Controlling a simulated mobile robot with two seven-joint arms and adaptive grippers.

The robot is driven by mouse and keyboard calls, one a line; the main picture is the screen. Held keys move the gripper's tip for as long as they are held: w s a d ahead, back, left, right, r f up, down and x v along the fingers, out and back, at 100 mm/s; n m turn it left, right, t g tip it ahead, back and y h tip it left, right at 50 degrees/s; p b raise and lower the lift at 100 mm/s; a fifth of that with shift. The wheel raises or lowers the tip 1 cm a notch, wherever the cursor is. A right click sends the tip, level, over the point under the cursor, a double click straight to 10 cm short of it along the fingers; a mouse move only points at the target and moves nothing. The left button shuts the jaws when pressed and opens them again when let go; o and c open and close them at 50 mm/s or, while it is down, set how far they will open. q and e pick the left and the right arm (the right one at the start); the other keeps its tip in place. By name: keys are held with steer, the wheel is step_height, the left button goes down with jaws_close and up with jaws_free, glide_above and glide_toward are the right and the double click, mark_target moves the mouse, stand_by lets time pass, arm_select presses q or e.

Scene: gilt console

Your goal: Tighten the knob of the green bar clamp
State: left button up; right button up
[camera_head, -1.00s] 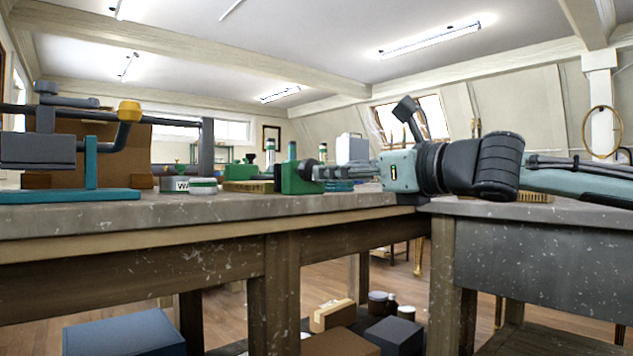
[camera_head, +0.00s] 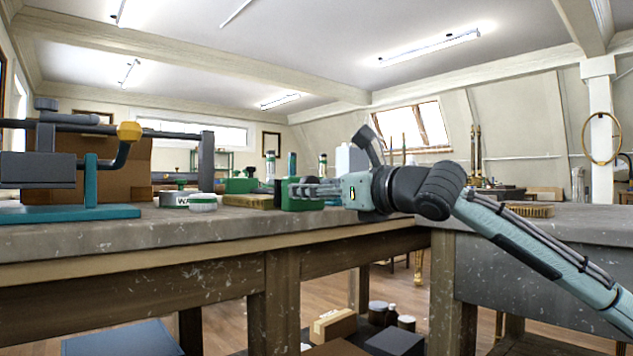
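A green block (camera_head: 303,204), which looks like part of the green bar clamp, stands near the bench's front edge, left of centre. Another green part (camera_head: 240,185) shows further left and behind. My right gripper (camera_head: 293,188) comes in from the right, pointing left. Its grey fingers overlap the green block in the picture. I cannot tell whether they touch it or hold the knob, and the knob is not clearly seen. Whether the fingers are open or shut is too small to tell. My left gripper is not in view.
A teal-based stand (camera_head: 70,213) with a grey tool and yellow knob is at the left. A round tin (camera_head: 203,203), a brush (camera_head: 250,201) and bottles (camera_head: 323,166) sit on the grey bench (camera_head: 120,239). Another brush (camera_head: 530,211) lies at the right.

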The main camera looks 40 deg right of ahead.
steer(key=c, duration=1.2)
steer(key=shift+m, duration=0.3)
